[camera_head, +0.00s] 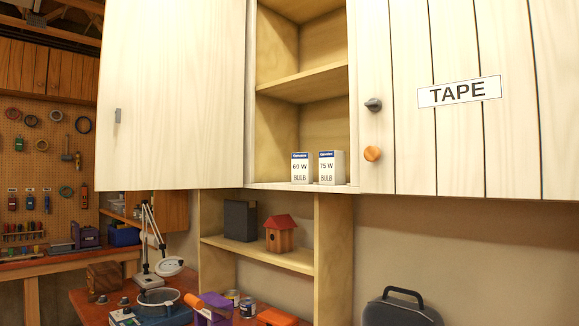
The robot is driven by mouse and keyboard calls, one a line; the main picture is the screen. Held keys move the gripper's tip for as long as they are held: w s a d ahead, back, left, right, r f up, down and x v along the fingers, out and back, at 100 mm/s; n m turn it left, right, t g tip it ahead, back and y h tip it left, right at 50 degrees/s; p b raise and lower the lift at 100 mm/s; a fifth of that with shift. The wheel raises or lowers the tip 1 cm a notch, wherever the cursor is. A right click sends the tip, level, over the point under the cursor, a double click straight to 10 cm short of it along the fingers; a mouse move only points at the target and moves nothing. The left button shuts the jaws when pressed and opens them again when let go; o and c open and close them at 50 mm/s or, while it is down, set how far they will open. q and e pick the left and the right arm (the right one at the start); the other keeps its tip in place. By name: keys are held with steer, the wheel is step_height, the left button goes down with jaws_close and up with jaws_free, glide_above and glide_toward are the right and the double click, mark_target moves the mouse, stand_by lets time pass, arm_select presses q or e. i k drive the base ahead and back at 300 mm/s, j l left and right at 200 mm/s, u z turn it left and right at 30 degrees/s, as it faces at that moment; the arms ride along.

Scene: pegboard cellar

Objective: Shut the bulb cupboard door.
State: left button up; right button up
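The bulb cupboard (303,84) stands open in the upper middle of the head view. Two white-and-blue bulb boxes, marked 60 W (301,172) and 75 W (328,172), stand upright side by side on its bottom board. A pale wooden door (175,90) stands swung open to the left of the opening, its right edge along the cupboard's left side. A small grey fitting (117,116) sits near the door's free left edge. Neither of my grippers is in view.
Below are a shelf with a birdhouse (280,236), a cluttered bench with a lamp (150,240), and a dark case (402,308).

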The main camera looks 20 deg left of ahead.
mark_target(174, 70)
steer(key=k+j+z, duration=0.2)
steer(key=j, duration=1.3)
steer(key=j+z, duration=0.1)
steer(key=j, duration=0.4)
steer(key=j+z, duration=0.15)
steer(key=j, duration=0.35)
steer(key=j+z, duration=0.1)
steer(key=j, duration=0.4)
steer(key=k+j+z, duration=0.15)
steer(key=j, duration=0.35)
steer(key=j+z, duration=0.1)
steer(key=j, duration=0.4)
steer(key=k+j+z, duration=0.15)
steer(key=j, duration=0.35)
steer(key=k+j, duration=0.15)
steer(key=j, duration=0.25)
steer(key=k+j+z, duration=0.15)
steer(key=j, duration=0.2)
steer(key=k+j, duration=0.25)
steer(key=k+j+z, duration=0.15)
steer(key=j, duration=0.3)
